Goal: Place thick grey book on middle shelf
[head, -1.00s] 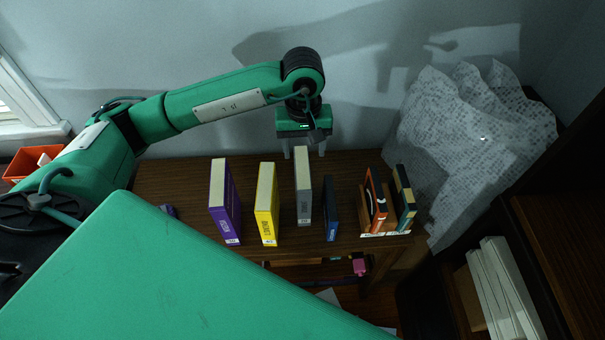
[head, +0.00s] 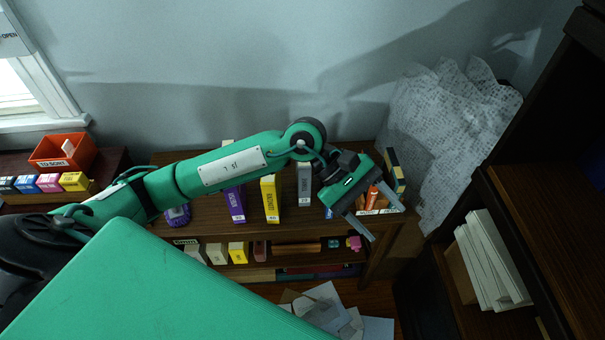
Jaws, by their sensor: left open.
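The thick grey book (head: 304,186) stands upright on the top of a low brown wooden shelf unit (head: 345,158), between a yellow book (head: 270,200) and a dark blue book, which is mostly hidden by my gripper. My left gripper (head: 388,224) is open and empty, to the right of the grey book and apart from it. Its two fingers slant down to the right, in front of the orange-and-black book (head: 372,197). My arm hides part of the books' tops. The unit's lower shelf (head: 295,262) holds small boxes and other items. My right gripper is not in view.
A purple book (head: 236,205) stands left of the yellow one. A black-and-yellow book (head: 394,172) stands at the right end. A dark shelf (head: 540,225) with white paper stacks stands at right. An orange bin (head: 62,150) is at left.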

